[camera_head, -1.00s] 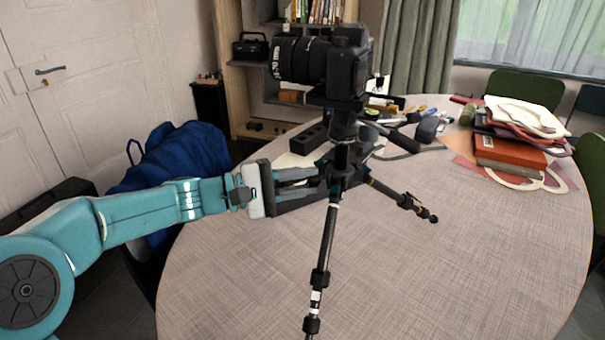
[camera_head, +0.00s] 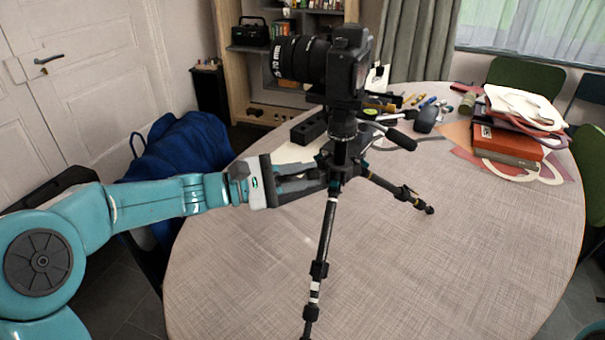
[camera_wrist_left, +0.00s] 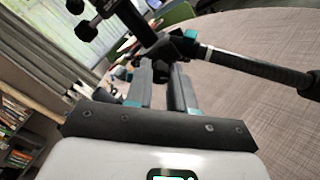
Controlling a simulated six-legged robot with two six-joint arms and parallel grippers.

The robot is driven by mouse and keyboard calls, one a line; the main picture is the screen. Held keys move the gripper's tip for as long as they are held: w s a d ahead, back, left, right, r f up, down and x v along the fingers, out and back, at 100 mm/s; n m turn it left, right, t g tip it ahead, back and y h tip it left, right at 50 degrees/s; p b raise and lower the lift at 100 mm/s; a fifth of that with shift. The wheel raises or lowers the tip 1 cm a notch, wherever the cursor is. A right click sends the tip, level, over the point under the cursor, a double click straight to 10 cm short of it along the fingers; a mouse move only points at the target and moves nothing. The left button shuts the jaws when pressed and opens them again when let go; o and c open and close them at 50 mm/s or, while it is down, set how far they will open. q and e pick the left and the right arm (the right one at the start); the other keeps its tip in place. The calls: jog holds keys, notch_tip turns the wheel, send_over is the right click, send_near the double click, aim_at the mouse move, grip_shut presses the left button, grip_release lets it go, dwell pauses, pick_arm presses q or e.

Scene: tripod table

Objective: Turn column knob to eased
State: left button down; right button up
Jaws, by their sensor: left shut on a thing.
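A black tripod (camera_head: 327,228) stands on the round table with a camera (camera_head: 345,65) mounted on top. My left gripper (camera_head: 325,174) reaches in from the left to the tripod's column, just below the head. Its fingers are shut on the small dark column knob (camera_wrist_left: 162,70), seen between the fingertips in the left wrist view. The knob is mostly hidden by the fingers, so its turn position cannot be told. The left gripper (camera_wrist_left: 163,78) also shows there, fingers pointing at the tripod joint. My right gripper is not in view.
The tripod's legs spread over the grey table (camera_head: 450,270). A pan handle (camera_head: 400,138) sticks out right of the column. A black block (camera_head: 308,130), tools and a red book (camera_head: 505,143) under papers lie farther back. The front right of the table is clear.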

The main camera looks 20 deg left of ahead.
pick_arm(q)
jog(key=c, duration=1)
grip_release()
jog(key=shift+o, duration=0.2)
jog(key=p+v, duration=0.1)
jog(key=v, duration=1.5)
jog(key=shift+a, duration=0.15)
